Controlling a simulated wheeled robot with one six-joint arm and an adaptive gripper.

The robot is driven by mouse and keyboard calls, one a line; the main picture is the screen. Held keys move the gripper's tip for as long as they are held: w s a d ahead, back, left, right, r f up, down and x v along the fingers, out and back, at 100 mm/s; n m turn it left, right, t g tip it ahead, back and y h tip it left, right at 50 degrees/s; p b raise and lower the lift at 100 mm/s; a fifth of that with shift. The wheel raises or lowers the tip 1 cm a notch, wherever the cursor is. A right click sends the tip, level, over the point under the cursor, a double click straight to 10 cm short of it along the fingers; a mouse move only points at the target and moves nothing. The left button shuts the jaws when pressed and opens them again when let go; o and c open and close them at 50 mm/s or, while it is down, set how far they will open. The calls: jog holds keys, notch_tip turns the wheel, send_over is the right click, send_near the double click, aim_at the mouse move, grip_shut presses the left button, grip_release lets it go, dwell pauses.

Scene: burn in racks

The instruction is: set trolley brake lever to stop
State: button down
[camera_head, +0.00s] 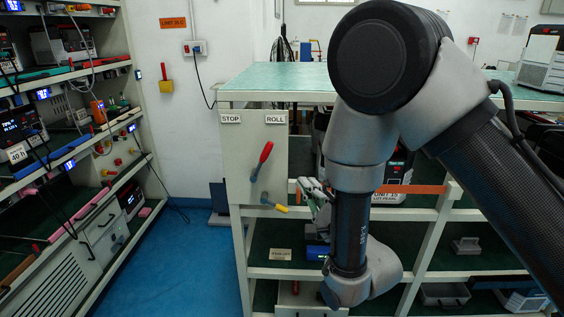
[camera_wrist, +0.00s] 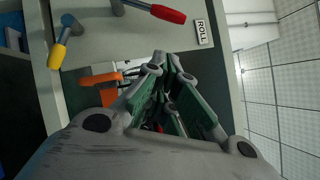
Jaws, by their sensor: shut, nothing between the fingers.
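The trolley's pale end panel (camera_head: 240,150) carries a STOP label (camera_head: 230,118) on the left and a ROLL label (camera_head: 275,119) on the right. Below them a red-handled lever (camera_head: 265,153) tilts up and right, toward ROLL. Its red handle (camera_wrist: 168,14) and the ROLL label (camera_wrist: 202,32) also show at the top of the wrist view. My gripper (camera_head: 305,187) is right of and below the red lever, apart from it. In the wrist view my gripper (camera_wrist: 165,62) has its fingers together, with nothing held.
A yellow-handled lever (camera_head: 275,206) sticks out low on the panel, left of my gripper; it shows in the wrist view too (camera_wrist: 57,55). An orange bar (camera_head: 415,189) runs along the trolley shelf. A loaded rack (camera_head: 75,155) stands left, with blue floor (camera_head: 180,260) between.

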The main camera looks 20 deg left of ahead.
aim_at(269, 150)
jog(key=w+a+r, duration=0.1)
jog(key=a, duration=0.1)
jog(key=w+a+r, duration=0.1)
jog(key=w+a, duration=0.1)
jog(key=a, duration=0.1)
jog(key=w+a+r, duration=0.1)
jog(key=a, duration=0.2)
jog(key=shift+w+a+r, duration=0.15)
jog(key=shift+w+a, duration=0.1)
jog(key=shift+w, duration=0.15)
jog(key=shift+a+r+n, duration=0.2)
jog(key=shift+r+n, duration=0.05)
jog(key=shift+n, duration=0.05)
jog(key=shift+s+a+r+n+g, duration=0.1)
jog(key=shift+a+r+n+g, duration=0.2)
jog(key=shift+n+g, duration=0.15)
jog(key=shift+s+a+r+n+g+h, duration=0.25)
jog(key=shift+a+r+n+g+h, duration=0.4)
jog(key=shift+a+r+n, duration=0.4)
jog(key=shift+s+a+r+n+g+h, duration=0.1)
jog(key=shift+s+a+n+g+h, duration=0.1)
jog(key=shift+a+n, duration=0.45)
jog(key=shift+s+a+r+n+g+h, duration=0.15)
jog(key=shift+s+a+n+g+h, duration=0.15)
jog(key=shift+a, duration=0.7)
jog(key=shift+s+a+r+n+g+h, duration=0.1)
jog(key=shift+a+n+h, duration=0.05)
jog(key=shift+a+n, duration=0.55)
